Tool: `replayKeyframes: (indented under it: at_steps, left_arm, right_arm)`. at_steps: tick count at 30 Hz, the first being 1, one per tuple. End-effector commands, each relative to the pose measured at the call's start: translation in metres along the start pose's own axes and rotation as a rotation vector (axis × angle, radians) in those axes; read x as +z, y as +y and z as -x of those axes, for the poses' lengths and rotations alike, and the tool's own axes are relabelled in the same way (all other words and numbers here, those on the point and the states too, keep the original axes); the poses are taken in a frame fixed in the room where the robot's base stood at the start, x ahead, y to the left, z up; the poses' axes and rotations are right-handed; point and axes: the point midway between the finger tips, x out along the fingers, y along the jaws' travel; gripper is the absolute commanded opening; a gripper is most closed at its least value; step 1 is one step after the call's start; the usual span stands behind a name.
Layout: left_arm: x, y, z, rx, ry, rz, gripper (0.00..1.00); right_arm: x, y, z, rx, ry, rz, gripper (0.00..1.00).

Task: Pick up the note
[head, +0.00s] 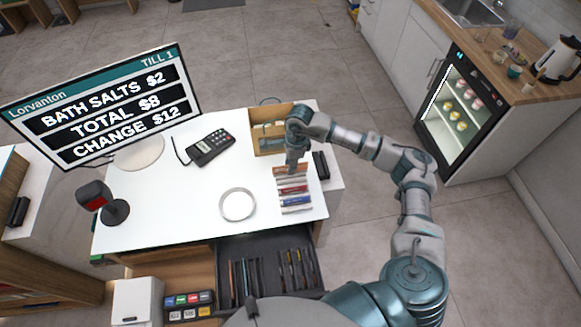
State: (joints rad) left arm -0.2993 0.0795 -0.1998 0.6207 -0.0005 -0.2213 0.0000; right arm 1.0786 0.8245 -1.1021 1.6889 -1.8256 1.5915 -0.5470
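A small stack of coloured strips (294,201), which look like notes, lies on the white counter right of centre. It shows orange-brown, red, blue and pale bands. Which band is the note of the task, I cannot tell. My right gripper (291,169) points down at the far end of these strips, over or touching the orange-brown one. Its fingers are small and seen from above, so whether they are open or shut on something is unclear. My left gripper is not in view.
The white counter (160,215) holds a round white dish (238,205), a card terminal (210,148), a till screen (105,110), a scanner (105,203) and a wooden box (266,141). A dark drawer (272,250) stands open at the front. The counter's left middle is clear.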

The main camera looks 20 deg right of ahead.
Motion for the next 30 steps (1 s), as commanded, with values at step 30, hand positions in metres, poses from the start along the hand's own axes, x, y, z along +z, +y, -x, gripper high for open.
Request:
replayKeyframes:
  at_steps: [30]
  left_arm:
    - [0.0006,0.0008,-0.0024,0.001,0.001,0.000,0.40]
  right_arm:
    - [0.0008,-0.0003,0.0017,-0.002,-0.001,0.000,0.00]
